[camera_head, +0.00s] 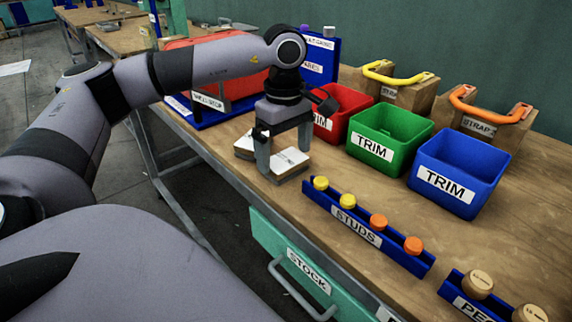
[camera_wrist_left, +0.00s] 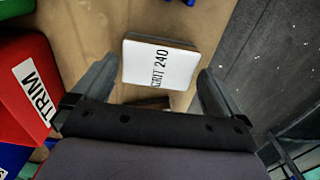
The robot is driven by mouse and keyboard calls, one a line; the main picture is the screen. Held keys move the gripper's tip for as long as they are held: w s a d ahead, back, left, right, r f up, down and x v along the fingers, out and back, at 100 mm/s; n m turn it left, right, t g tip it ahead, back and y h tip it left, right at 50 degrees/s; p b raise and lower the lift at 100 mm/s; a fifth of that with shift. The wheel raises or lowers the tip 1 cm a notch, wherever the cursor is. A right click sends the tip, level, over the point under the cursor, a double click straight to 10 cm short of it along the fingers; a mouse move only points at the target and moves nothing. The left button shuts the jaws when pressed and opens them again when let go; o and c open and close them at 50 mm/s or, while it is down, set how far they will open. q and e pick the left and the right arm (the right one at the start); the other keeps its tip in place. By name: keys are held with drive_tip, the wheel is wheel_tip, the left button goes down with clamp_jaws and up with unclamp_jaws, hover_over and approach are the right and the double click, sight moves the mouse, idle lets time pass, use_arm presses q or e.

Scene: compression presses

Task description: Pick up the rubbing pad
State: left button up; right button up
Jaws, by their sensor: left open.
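A rubbing pad (camera_head: 291,161), a flat block with a white label on top, lies on the wooden bench. In the left wrist view the pad (camera_wrist_left: 160,64) reads GRIT 240. My left gripper (camera_head: 284,154) points down over it, open and empty. In the left wrist view the left gripper (camera_wrist_left: 160,72) has one finger on each side of the pad, with gaps showing. A second white-topped piece (camera_head: 243,146) shows beside the left finger, partly hidden. My right gripper is not in view.
Red, green (camera_head: 388,139) and blue (camera_head: 459,173) TRIM bins stand to the right. A blue STUDS rack (camera_head: 345,222) with yellow and orange knobs lies near the front edge. Strap blocks (camera_head: 491,120) stand behind. A green STOCK drawer (camera_head: 300,262) is below the bench.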

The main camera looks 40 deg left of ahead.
sight(285, 159)
use_arm(q)
drive_tip(key=shift+f, duration=0.9)
drive_tip(key=shift+c, duration=0.7)
drive_tip(key=c, duration=0.6)
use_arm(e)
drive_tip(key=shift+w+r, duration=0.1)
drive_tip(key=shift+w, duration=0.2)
use_arm(q)
drive_tip(key=shift+r, duration=0.1)
wheel_tip(285, 159, up, 20)
drive_tip(key=p, duration=0.5)
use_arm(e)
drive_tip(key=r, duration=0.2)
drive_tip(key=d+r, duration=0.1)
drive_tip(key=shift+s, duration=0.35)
